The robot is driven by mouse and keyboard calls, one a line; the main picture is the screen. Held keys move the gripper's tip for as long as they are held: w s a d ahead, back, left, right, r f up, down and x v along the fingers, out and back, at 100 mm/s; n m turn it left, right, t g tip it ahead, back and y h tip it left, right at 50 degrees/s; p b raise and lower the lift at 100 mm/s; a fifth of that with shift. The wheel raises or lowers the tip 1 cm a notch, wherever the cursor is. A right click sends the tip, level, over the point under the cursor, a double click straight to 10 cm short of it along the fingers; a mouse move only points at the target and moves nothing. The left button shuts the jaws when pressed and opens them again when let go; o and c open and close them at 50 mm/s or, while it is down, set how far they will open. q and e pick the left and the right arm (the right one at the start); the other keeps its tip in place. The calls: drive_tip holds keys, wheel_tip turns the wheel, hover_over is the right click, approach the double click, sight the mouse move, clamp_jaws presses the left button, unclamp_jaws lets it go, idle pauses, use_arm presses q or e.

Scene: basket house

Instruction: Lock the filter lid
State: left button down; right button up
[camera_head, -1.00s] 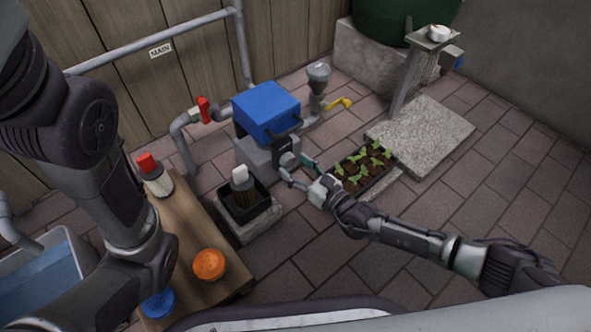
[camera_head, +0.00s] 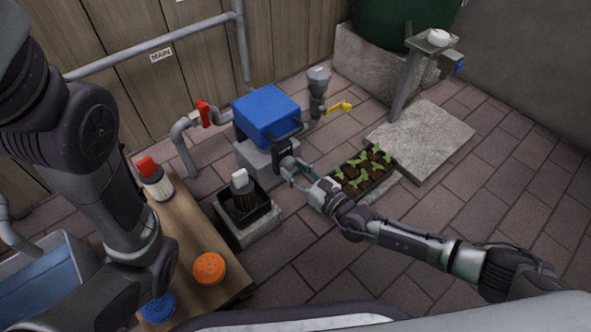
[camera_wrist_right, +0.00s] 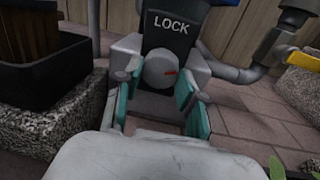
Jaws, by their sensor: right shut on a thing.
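The filter housing (camera_head: 262,155) is a grey box with a blue lid (camera_head: 266,112), which looks closed, and a dark handle at its front. On the front is a dark latch plate (camera_head: 283,148), marked LOCK in the right wrist view (camera_wrist_right: 171,28). Below the word is a round grey knob (camera_wrist_right: 158,70) with a red mark pointing right. My right gripper (camera_head: 292,168) is at the latch, its teal-padded fingers shut on the knob, one on each side. My left arm is at the left, but its gripper is out of view.
A black tray (camera_head: 262,215) with a brush-like cartridge stands left of the filter. A seedling tray (camera_head: 378,188) lies close to the right gripper. A wooden bench (camera_head: 222,292) holds a red-capped bottle (camera_head: 149,168) and an orange disc (camera_head: 209,268). Paving at lower centre is clear.

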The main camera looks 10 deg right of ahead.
drive_tip(key=n, duration=0.3)
drive_tip(key=shift+h+p, duration=0.3)
drive_tip(key=shift+p, duration=0.05)
drive_tip(key=n+p, duration=0.1)
drive_tip(key=n, duration=0.2)
drive_tip(key=shift+r, duration=0.15)
drive_tip(key=n+p, duration=0.2)
drive_tip(key=n, duration=0.2)
drive_tip(key=shift+n+h+p, duration=0.4)
drive_tip(key=shift+n+p, duration=0.1)
drive_tip(key=shift+n, duration=1)
drive_tip(key=o, duration=1.1)
drive_tip(key=shift+o, duration=0.2)
